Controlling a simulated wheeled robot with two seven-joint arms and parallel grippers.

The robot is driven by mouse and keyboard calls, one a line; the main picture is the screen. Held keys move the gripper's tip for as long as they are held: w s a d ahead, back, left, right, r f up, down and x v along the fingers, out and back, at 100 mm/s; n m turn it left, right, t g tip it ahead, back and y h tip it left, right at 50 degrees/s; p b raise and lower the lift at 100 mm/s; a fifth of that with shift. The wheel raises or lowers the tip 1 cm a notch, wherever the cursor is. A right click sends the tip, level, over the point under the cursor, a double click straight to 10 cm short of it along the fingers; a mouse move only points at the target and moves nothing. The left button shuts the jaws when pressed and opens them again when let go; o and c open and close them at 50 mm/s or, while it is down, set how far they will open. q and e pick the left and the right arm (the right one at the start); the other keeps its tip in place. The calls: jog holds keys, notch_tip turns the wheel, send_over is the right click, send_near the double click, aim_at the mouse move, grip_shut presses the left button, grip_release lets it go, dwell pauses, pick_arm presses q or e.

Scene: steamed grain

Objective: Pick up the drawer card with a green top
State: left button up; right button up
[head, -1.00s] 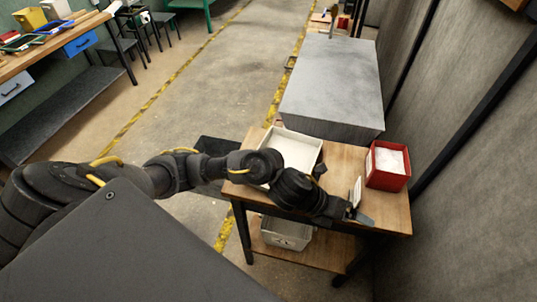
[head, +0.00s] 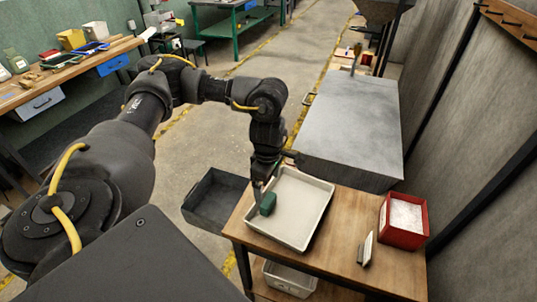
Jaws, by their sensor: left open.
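No card with a green top can be made out for certain. A small dark green block (head: 267,204) sits at the left side of the shallow cream tray (head: 318,216) on the wooden cart. My left gripper (head: 261,190) points down over the tray's left edge, right at the green block. It is open; whether its fingers straddle the block or are beside it I cannot tell. A small whitish upright piece with a dark edge (head: 367,246) stands on the cart top to the right of the tray. My right gripper is not in view.
A red box with white contents (head: 403,219) stands at the cart's right end. A dark open bin (head: 214,203) is left of the cart, and a grey block (head: 352,128) is behind it. A cluttered workbench with a blue drawer (head: 113,65) is far left.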

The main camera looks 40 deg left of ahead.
aim_at(268, 200)
pick_arm(q)
notch_tip(268, 200, down, 5)
jog(key=shift+r, duration=0.2)
jog(key=shift+w+f+p, duration=0.2)
jog(key=shift+f+p, duration=0.4)
jog(key=shift+f, duration=2)
jog(key=c, duration=1.1)
jog(key=shift+c, duration=0.3)
